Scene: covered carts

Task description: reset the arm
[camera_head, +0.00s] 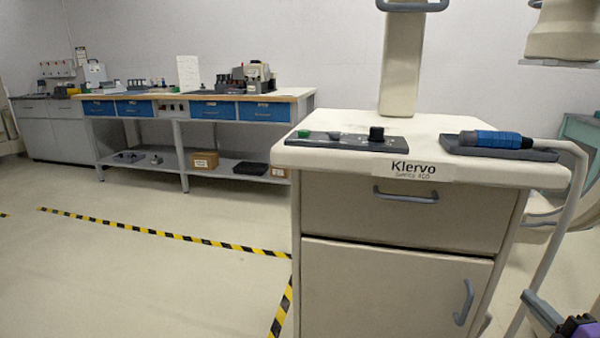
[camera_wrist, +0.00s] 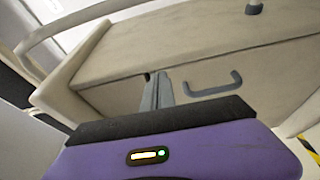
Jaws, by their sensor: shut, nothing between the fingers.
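My gripper (camera_wrist: 157,88) shows in the wrist view with its grey fingers together and nothing between them. Its purple body with a small lit indicator fills the bottom of that view. In the head view only a purple and black piece of my arm's end shows at the bottom right corner; the fingers are not clear there. The beige Klervo cart (camera_head: 395,285) stands in front of me. In the wrist view the cart (camera_wrist: 200,55) appears tilted beyond the fingers, with its drawer handle (camera_wrist: 213,86) just right of them. I cannot tell the exact gap.
The cart top carries a control panel (camera_head: 345,141) and a blue-handled tool (camera_head: 495,139) in a dark tray. A pale side rail (camera_head: 555,220) runs along the cart's right. A workbench (camera_head: 180,130) stands at the back left. Floor with striped tape (camera_head: 165,234) is open at left.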

